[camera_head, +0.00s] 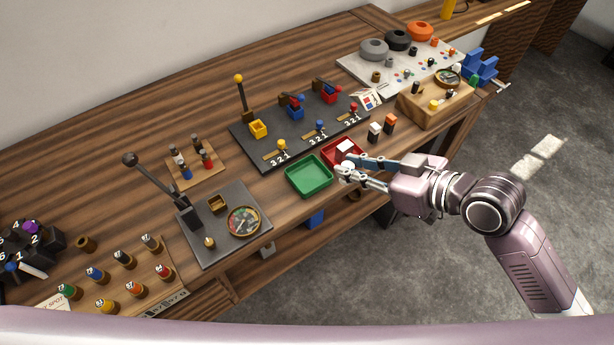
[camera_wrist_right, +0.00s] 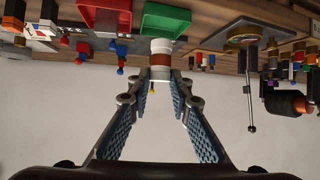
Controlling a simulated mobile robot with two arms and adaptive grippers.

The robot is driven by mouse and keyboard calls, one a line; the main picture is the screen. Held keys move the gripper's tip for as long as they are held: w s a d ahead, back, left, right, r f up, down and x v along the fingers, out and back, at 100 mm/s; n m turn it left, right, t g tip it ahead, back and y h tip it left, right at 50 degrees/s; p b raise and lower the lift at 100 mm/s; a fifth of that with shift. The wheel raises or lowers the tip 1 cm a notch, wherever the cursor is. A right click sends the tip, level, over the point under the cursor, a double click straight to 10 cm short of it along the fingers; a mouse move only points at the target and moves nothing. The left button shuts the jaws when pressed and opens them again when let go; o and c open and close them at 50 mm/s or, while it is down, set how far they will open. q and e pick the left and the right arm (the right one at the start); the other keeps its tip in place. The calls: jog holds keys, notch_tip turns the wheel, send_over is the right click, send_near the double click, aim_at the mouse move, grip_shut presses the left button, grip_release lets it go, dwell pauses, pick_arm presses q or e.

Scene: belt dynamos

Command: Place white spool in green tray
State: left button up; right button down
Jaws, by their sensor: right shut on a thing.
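The white spool (camera_wrist_right: 161,47), with white ends and a brown middle band, is upright between the fingertips of my right gripper (camera_wrist_right: 161,84) in the right wrist view. My right gripper is shut on it. In the head view my right gripper (camera_head: 350,165) is at the front edge of the table, by the red tray and right of the green tray. The green tray (camera_head: 309,176) is empty in the head view; it also shows behind the spool in the right wrist view (camera_wrist_right: 166,18). My left gripper is not in view.
The red tray (camera_head: 341,152) adjoins the green one; a white patch shows over it. A dark board (camera_head: 270,150) with levers lies behind. A grey plate (camera_head: 225,245) with a gauge and lever stands to the left.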

jog(key=w+a+r+m+t+h, duration=0.2)
jog(key=w+a+r, duration=0.5)
jog(key=r, duration=0.4)
send_over(312, 183)
notch_tip(312, 183, down, 20)
jog(key=shift+w+r, duration=0.1)
jog(key=shift+r, duration=0.05)
jog(key=c, duration=1.8)
grip_release()
jog(key=shift+o, duration=0.2)
jog(key=v, duration=1.2)
jog(key=shift+b, duration=0.45)
